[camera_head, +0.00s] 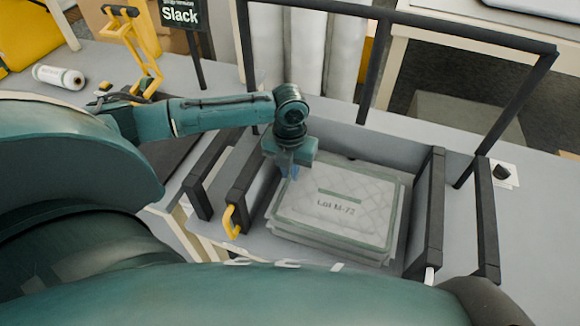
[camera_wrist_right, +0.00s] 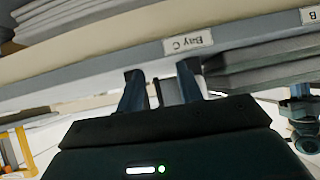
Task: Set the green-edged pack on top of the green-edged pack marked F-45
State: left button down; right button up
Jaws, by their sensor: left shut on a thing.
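A pale quilted pack with a green edge (camera_head: 345,208) lies flat on top of a stack between black side frames in the head view. Its print is small and seems to end in "-73". My left gripper (camera_head: 292,172) is shut on this pack at its upper left corner, with the fingertips partly hidden. More packs (camera_head: 320,248) show as layered edges beneath it; their marks are hidden. I can read no F-45 mark. My right gripper (camera_wrist_right: 162,88) shows in the right wrist view with its fingers apart and no pack between them, in front of a shelf edge.
Black frames stand left (camera_head: 242,185) and right (camera_head: 430,210) of the stack, with a black rail behind.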

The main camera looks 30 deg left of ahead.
pick_arm(q)
jog(key=c, duration=1.5)
grip_release()
notch_tip(320, 180, up, 13)
jog(key=shift+f, duration=0.2)
